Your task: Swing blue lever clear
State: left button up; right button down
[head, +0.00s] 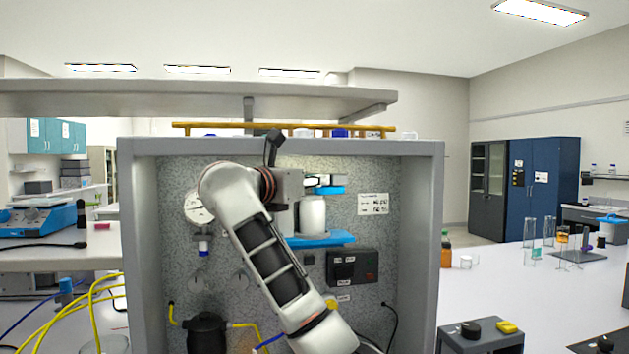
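My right arm comes up from the bottom and bends at the wrist in front of the rig's open cabinet. My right gripper (322,181) points right and away, at the upper middle of the cabinet, largely hidden behind its own wrist. A small blue piece (331,190), which looks like the blue lever, shows right at the fingertips, above a white cylinder (312,216). I cannot tell whether the fingers touch it or are closed. The cylinder stands upright over a blue bracket (322,240). My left gripper is out of view.
The grey cabinet frame (423,240) closes in both sides, with a shelf (200,98) above. A round gauge (196,209) is left of my wrist, partly covered. A black control box (353,266) sits below right. Yellow hoses (92,300) hang at left.

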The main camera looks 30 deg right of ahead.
aim_at(334, 180)
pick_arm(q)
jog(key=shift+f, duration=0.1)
pick_arm(e)
jog(key=shift+s, duration=0.1)
